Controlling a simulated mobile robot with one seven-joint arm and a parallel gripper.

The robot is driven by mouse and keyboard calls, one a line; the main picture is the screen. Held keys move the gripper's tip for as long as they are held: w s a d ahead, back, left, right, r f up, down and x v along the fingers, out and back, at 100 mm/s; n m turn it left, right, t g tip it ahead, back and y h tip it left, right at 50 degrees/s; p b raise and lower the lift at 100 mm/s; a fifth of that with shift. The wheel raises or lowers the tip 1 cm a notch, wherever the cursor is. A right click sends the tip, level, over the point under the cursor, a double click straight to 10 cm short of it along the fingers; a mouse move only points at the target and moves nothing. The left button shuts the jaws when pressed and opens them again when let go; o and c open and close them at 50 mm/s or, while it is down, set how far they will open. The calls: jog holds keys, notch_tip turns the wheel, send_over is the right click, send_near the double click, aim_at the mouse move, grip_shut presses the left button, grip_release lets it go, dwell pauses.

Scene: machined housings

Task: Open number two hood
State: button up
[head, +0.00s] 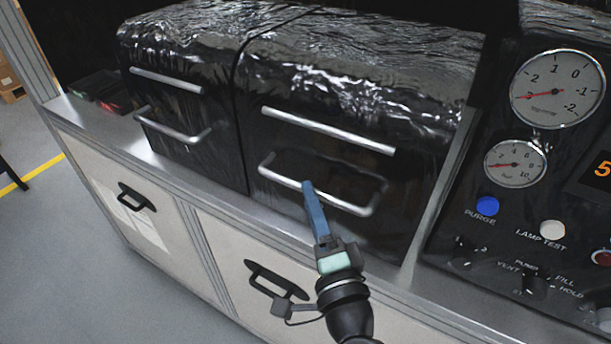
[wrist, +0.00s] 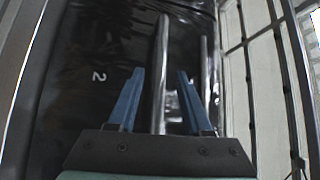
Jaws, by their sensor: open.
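Two glossy black hoods stand side by side on the bench. The right hood (head: 415,150) is in front of my gripper, and a white 2 (wrist: 98,76) shows on the black face in the wrist view. This hood has a straight upper silver bar (head: 325,130) and a lower silver U-shaped handle (head: 345,206). My gripper (head: 307,184) is open, its blue fingers at the lower handle. In the wrist view, a silver bar (wrist: 161,60) lies between the fingertips (wrist: 160,72); I cannot tell whether they touch it. The number is not readable in the head view.
The left hood (head: 185,105) has similar handles. A control panel with gauges (head: 557,88) and a blue button (head: 487,205) stands close on the right. Cabinet doors with black handles (head: 137,197) are below the bench edge. Small trays (head: 98,88) lie at the far left.

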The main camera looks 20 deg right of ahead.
jog(key=shift+w+d+r+p, duration=0.1)
jog(key=shift+w+r+p, duration=0.1)
jog(key=shift+w, duration=0.75)
jog(key=shift+w+d+r+p, duration=0.1)
jog(key=shift+w+p, duration=0.05)
jog(key=shift+w, duration=0.75)
grip_shut()
jog(key=shift+f, duration=0.1)
